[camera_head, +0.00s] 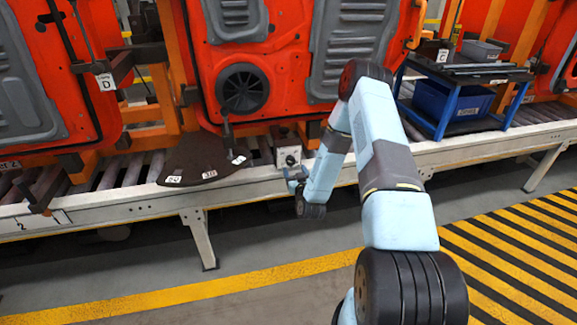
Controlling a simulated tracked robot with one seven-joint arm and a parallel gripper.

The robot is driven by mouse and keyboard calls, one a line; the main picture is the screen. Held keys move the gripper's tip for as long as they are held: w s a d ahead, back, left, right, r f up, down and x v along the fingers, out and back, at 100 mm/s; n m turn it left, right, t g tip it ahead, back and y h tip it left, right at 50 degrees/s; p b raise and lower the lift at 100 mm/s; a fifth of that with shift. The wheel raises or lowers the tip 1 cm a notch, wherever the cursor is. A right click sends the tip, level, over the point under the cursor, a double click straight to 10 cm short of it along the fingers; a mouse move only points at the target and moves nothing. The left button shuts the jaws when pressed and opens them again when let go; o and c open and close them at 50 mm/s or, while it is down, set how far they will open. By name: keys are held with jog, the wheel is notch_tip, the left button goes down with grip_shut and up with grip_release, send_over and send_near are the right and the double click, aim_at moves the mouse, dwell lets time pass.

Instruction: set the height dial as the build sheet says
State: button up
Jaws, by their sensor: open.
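A dark, flat, fan-shaped plate (195,158) with small white number labels on its near edge lies on the conveyor's front rail. The labels seem to read 20 and 30; a further tag at its right end is too small to read. A thin dark lever (228,138) stands up at the plate's right part. Just right of it is a small pale box with a round dark knob (291,159). I cannot tell for sure which is the height dial. My gripper (295,176) is open, just below and in front of the knob, seemingly empty; contact is unclear. No build sheet is readable.
Orange-red door panels (285,60) stand behind the roller conveyor (130,205). Tags D (106,82) and C (442,56) hang on fixtures. A blue-framed cart (460,90) with a blue bin stands at right. The striped floor (520,260) in front is clear.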

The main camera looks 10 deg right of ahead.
aim_at(290, 163)
jog(key=shift+w, duration=2.7)
jog(key=c, duration=1)
jog(key=shift+o, duration=0.2)
jog(key=shift+a, duration=0.5)
jog(key=shift+d, duration=0.3)
jog(key=shift+c, duration=0.4)
